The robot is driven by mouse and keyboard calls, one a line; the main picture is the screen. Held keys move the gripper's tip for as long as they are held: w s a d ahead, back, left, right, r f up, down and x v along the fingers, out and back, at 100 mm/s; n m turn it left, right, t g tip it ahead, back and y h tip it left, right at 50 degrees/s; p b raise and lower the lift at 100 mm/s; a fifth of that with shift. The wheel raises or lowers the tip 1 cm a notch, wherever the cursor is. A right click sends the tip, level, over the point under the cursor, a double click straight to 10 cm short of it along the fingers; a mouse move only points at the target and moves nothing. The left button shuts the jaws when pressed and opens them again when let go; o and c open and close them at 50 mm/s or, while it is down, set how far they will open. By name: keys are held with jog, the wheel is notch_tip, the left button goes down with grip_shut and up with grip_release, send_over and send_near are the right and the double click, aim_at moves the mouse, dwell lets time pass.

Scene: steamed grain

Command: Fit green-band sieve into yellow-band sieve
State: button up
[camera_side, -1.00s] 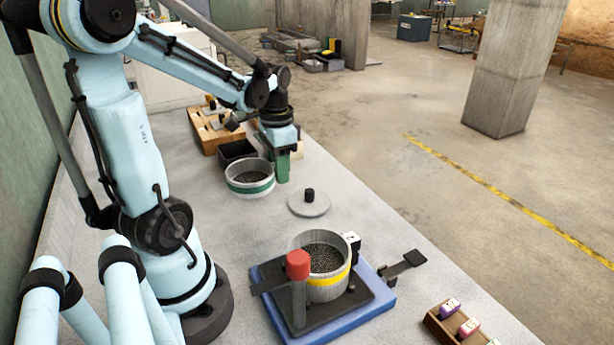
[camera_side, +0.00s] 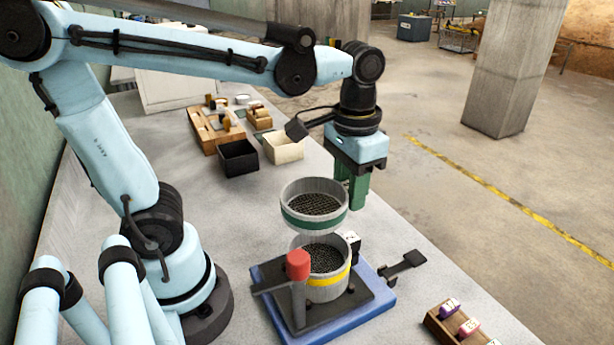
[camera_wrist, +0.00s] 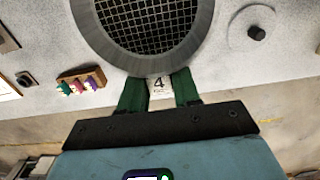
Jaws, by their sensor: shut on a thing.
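The green-band sieve (camera_side: 290,218) is a grey ring with a mesh floor and a green stripe. My gripper (camera_side: 350,190) is shut on its rim at the right and holds it roughly level. The yellow-band sieve (camera_side: 335,287) stands below on the black plate (camera_side: 360,300) of a blue base, with dark mesh visible inside. The held sieve appears directly above it, apart, hiding part of its far rim. In the wrist view, my green fingers (camera_wrist: 159,88) meet the held sieve's wall (camera_wrist: 84,28); the yellow-band sieve cannot be made out.
A red-topped post (camera_side: 298,265) rises at the yellow-band sieve's front left. A black paddle-like arm (camera_side: 402,265) extends right of the base. A lid with a black knob (camera_wrist: 252,30) shows in the wrist view. Black (camera_side: 238,158) and cream (camera_side: 283,148) bins stand behind.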

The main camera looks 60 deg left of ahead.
aim_at(353, 237)
jog(key=d, duration=0.2)
jog(key=shift+s+d+r, duration=0.3)
jog(key=shift+s+r, duration=0.05)
jog(key=shift+s+d, duration=0.1)
jog(key=shift+d, duration=0.25)
jog(key=shift+f, duration=1.9)
jog(key=shift+f, duration=0.85)
jog(key=o, duration=1.5)
jog(key=shift+o, duration=0.2)
jog(key=shift+r, duration=3.5)
